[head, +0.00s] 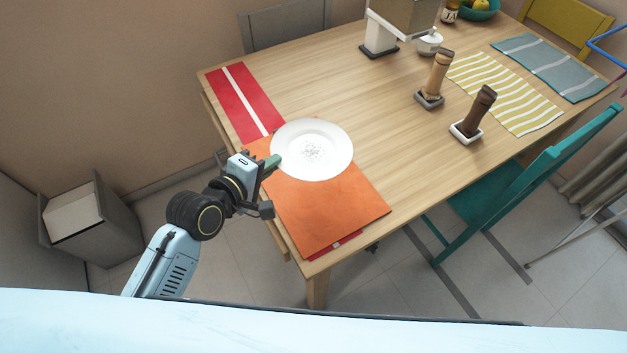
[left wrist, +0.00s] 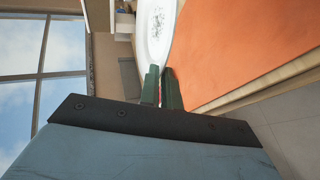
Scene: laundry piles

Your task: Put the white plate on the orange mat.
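The round white plate (head: 318,168), with a grey speckled centre, is over the far end of the orange mat (head: 325,211), partly beyond the mat's edge. I cannot tell whether it touches the mat. My left gripper (head: 272,162) is at the plate's left rim. In the left wrist view, the green fingers (left wrist: 162,85) are close together with the rim of the plate (left wrist: 157,35) running in between them, so they look shut on it. The orange mat (left wrist: 235,45) shows there to the right. My right gripper is not in view.
A red mat with a white stripe (head: 235,97) lies beyond the plate. Two mills (head: 438,75) (head: 475,112), a striped yellow mat (head: 505,92) and a grey mat (head: 548,66) are to the right. The wooden table (head: 375,110) is clear in the middle. A teal chair (head: 520,185) stands right.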

